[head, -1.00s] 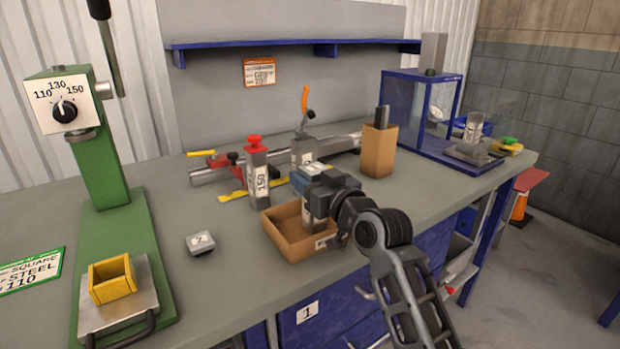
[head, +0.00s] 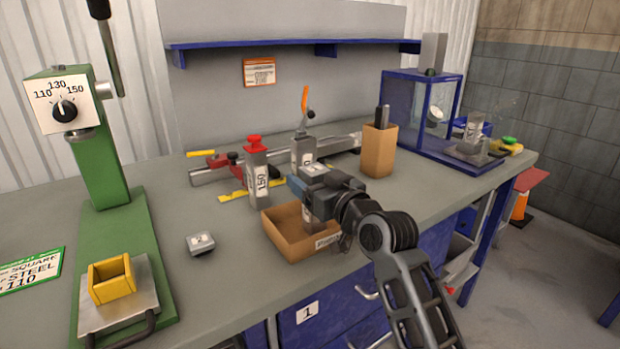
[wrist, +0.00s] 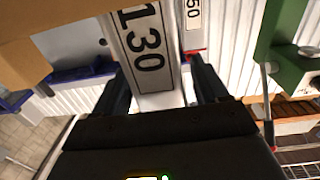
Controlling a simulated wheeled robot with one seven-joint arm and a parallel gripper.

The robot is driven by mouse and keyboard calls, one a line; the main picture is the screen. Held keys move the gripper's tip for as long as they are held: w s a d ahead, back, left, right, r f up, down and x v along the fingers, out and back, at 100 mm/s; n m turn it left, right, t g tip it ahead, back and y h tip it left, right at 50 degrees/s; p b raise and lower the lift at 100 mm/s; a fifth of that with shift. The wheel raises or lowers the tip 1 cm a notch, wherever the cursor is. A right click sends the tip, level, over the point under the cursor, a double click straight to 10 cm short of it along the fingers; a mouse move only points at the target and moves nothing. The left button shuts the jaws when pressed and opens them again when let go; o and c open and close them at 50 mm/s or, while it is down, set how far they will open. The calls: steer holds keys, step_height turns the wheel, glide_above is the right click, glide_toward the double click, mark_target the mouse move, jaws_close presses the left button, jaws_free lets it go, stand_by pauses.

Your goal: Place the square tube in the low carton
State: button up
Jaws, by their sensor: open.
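The low carton (head: 272,238) is an open brown box near the front edge of the bench, with a label on its front. A grey square tube (head: 309,214) stands at its right side, apparently inside, partly hidden by my gripper. In the wrist view the tube (wrist: 150,50) carries a white label reading 130 and lies between the two dark fingers. My gripper (wrist: 160,90) is open around the tube. In the head view my gripper (head: 312,198) is over the carton's right side; whether the tube's foot rests on the carton floor is hidden.
A tall carton (head: 379,150) stands to the right. A small grey block (head: 200,244) and the green press (head: 125,235) are left.

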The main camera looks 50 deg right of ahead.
steer(key=b+v, duration=0.1)
steer(key=v, duration=1)
steer(key=s+a+f+g+y, duration=0.1)
steer(key=s+a+f+y, duration=0.1)
steer(key=s+a+f, duration=0.95)
steer(key=s+a+n+y, duration=0.1)
steer(key=s+a, duration=0.3)
steer(key=s, duration=0.4)
steer(key=s+a+n+g+y, duration=0.1)
steer(key=s+a+n+y, duration=0.1)
steer(key=s+a, duration=0.3)
steer(key=s, duration=0.2)
steer(key=shift+s+f+n+y, duration=0.25)
steer(key=shift+s+n+y, duration=0.05)
steer(key=shift+s, duration=0.1)
steer(key=shift+a+r, duration=0.1)
steer(key=shift+r+p, duration=0.6)
